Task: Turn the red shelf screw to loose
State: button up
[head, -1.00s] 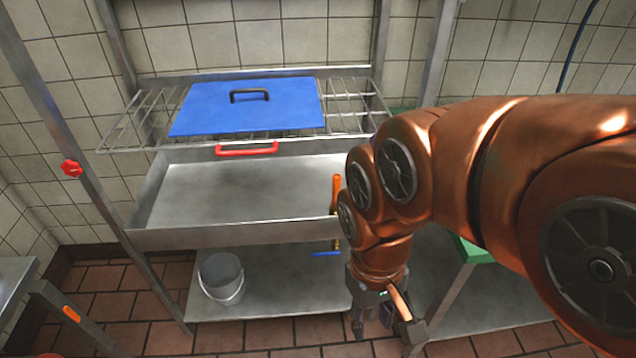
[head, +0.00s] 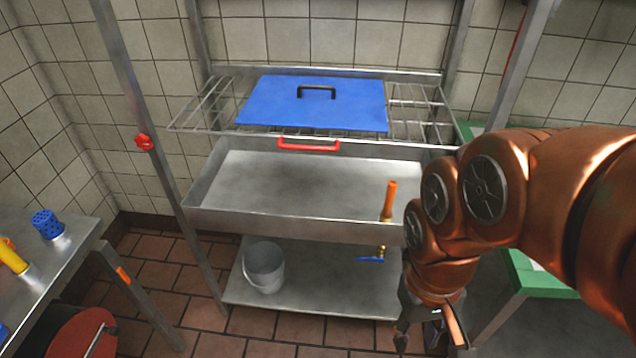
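The red shelf screw (head: 144,142) is a small knob on the left front post of the metal shelf, about level with the deep tray. My gripper (head: 430,340) hangs at the bottom of the picture, right of the shelf's lower board and far to the right of the screw. It points down and touches nothing that I can see.
A blue lid (head: 315,102) lies on the wire rack above the metal tray (head: 300,225). An orange-handled tap piece (head: 389,200) is by the tray's right. A bucket (head: 264,267) stands below. A steel table (head: 60,265) is at left, a green table (head: 535,275) at right.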

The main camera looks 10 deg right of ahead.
aim_at(142, 141)
jog(key=u, duration=0.9)
jog(key=i, duration=0.95)
jog(key=u, duration=2.6)
